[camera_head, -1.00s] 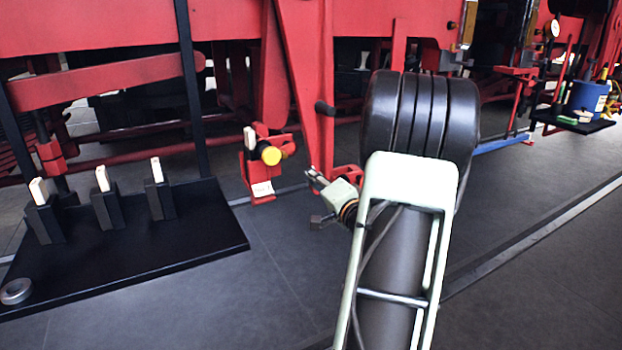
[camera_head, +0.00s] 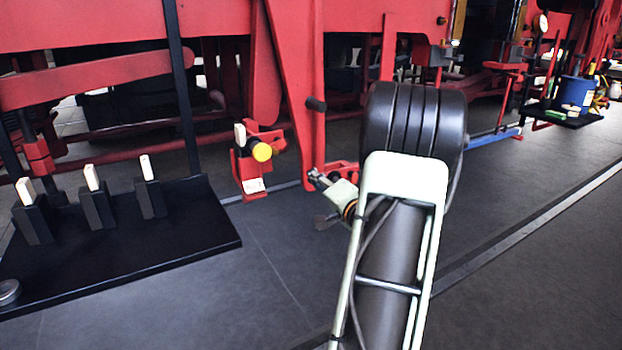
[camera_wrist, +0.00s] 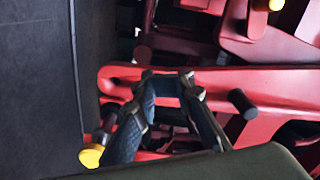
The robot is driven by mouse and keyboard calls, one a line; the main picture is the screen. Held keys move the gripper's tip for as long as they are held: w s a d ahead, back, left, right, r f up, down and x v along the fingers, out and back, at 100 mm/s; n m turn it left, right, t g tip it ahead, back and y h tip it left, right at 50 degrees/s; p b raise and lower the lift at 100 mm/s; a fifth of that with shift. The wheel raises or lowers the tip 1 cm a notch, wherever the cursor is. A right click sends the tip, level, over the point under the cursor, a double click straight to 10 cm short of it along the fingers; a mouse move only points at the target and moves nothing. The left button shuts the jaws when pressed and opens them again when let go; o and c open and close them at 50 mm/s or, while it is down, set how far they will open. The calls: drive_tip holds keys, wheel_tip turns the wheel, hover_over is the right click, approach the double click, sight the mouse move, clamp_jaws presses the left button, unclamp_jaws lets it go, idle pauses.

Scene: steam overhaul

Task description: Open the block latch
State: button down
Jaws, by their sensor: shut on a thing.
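A red holder (camera_head: 250,172) with a cream-ended block and a yellow round knob (camera_head: 262,152) is left of my gripper in the head view. I take it to be the block latch, but this is not certain. My gripper (camera_head: 313,176) is apart from that knob, low in front of the red frame. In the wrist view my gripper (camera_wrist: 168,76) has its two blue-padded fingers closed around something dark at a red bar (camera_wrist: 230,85). What the fingers hold is not clear. A yellow knob (camera_wrist: 92,156) shows at lower left there.
A black tray (camera_head: 200,240) at left bears several upright dark blocks with cream ends. A blue container (camera_head: 576,92) stands on a shelf at far right. The grey floor is open in front.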

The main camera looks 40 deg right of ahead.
drive_tip(key=shift+d+f, duration=0.1)
idle(0.3)
drive_tip(key=shift+s+d+f, duration=0.25)
drive_tip(key=shift+d+f, duration=0.25)
drive_tip(key=shift+d, duration=0.35)
drive_tip(key=shift+s+d+f, duration=0.2)
drive_tip(key=shift+d+f, duration=0.25)
drive_tip(key=shift+d, duration=0.4)
drive_tip(key=c, duration=2.1)
unclamp_jaws()
drive_tip(key=shift+s, duration=0.1)
drive_tip(key=p+v, duration=0.1)
drive_tip(key=v, duration=0.5)
drive_tip(key=shift+s+a, duration=0.2)
drive_tip(key=shift+s, duration=0.15)
